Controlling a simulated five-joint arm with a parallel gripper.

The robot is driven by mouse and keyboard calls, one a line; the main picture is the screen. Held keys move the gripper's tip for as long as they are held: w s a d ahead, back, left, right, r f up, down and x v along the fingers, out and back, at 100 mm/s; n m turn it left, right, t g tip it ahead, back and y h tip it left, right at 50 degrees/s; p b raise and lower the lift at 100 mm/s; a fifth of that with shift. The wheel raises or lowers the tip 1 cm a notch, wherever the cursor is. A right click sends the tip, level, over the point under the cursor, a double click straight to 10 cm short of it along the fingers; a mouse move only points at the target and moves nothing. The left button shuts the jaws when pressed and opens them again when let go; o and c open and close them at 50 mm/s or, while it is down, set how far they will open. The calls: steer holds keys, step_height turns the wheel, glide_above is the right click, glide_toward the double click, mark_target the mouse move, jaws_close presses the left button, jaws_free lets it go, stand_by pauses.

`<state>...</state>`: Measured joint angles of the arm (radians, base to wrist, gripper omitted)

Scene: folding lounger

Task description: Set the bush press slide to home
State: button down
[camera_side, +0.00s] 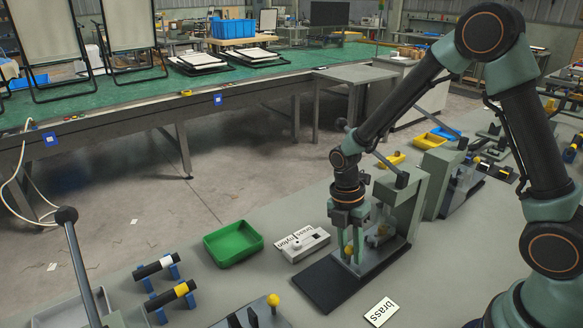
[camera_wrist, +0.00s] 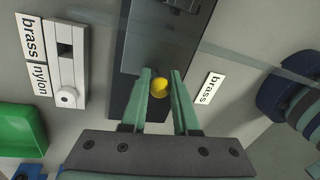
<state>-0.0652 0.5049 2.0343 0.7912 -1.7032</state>
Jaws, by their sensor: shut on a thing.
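The bush press (camera_side: 405,200) is a grey-green upright block with a lever arm, standing on a dark base plate (camera_side: 322,286). A yellow knob (camera_side: 348,250) sits low at the front of the press; it also shows in the wrist view (camera_wrist: 159,88). My gripper (camera_side: 356,258) points down over the base plate, its green fingers on either side of the knob and shut on it. In the wrist view my gripper (camera_wrist: 161,82) has the knob between its fingertips. The slide's travel is largely hidden by the fingers, and I cannot tell its position.
A white block labelled brass and nylon (camera_side: 312,246) stands left of the press, with a green tray (camera_side: 233,244) beyond it. A brass card (camera_side: 381,312) lies in front. Black rods on blue stands (camera_side: 165,301) and another yellow-knobbed fixture (camera_side: 273,300) are at lower left.

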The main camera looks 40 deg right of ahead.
steer(key=c, duration=1)
jaws_free()
steer(key=shift+d, duration=0.1)
steer(key=shift+o, duration=0.2)
steer(key=shift+r, duration=0.1)
step_height(320, 180, up, 12)
steer(key=w, duration=0.2)
steer(key=shift+w, duration=0.15)
steer(key=s+d+r+m+t, duration=0.1)
steer(key=s+r+m+t, duration=0.2)
steer(key=m, duration=0.7)
steer(key=s+d+r+m+t, duration=0.1)
steer(key=s+r+m+t, duration=0.3)
steer(key=m, duration=0.6)
step_height(320, 180, up, 3)
steer(key=shift+s+f+t, duration=0.15)
steer(key=shift+f+t, duration=0.05)
steer(key=shift+t, duration=0.2)
